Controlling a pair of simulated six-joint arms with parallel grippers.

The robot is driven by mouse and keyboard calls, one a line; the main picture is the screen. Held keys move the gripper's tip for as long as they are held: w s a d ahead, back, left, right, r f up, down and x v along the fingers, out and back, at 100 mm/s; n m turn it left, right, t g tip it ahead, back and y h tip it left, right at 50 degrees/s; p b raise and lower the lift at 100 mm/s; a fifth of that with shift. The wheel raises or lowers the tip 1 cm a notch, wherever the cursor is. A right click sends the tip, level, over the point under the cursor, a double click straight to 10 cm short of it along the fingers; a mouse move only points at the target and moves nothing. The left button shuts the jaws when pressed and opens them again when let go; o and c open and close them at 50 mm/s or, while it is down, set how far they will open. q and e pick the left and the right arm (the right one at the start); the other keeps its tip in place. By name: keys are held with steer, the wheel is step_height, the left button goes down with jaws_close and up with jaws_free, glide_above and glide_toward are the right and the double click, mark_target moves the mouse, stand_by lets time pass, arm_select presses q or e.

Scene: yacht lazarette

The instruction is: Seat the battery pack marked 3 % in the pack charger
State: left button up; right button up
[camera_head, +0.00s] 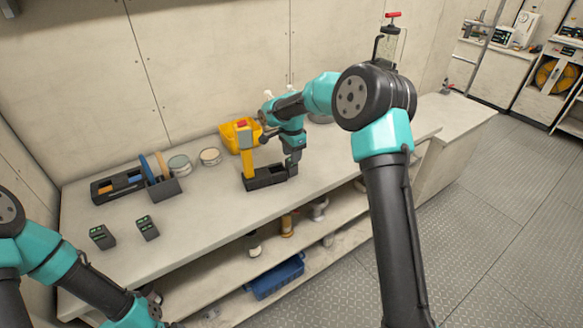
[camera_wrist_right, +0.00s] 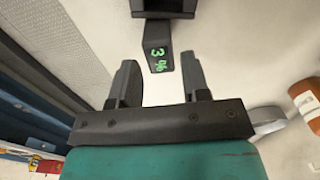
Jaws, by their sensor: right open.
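The battery pack marked 3 % (camera_wrist_right: 157,50) shows green digits in the right wrist view. Its upper end meets a black part (camera_wrist_right: 163,8), which looks like the charger; how deep it sits is hidden. My right gripper (camera_wrist_right: 157,84) is open, its fingers apart on either side of the pack's near end and not closed on it. In the head view the black pack charger (camera_head: 265,180) stands on the bench at the foot of a yellow post, and my right gripper (camera_head: 291,166) is over its right end. My left gripper (camera_head: 152,298) is partly visible low at the left, jaws unclear.
Two dark packs with green displays (camera_head: 102,236) (camera_head: 147,228) lie on the bench (camera_head: 200,215) at the left. A blue crate (camera_head: 275,277) is on the lower shelf.

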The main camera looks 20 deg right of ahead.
mark_target(291, 164)
steer(key=shift+a+f, duration=0.15)
steer(key=shift+f, duration=2.45)
jaws_close()
steer(key=shift+r, duration=0.1)
step_height(291, 164, up, 18)
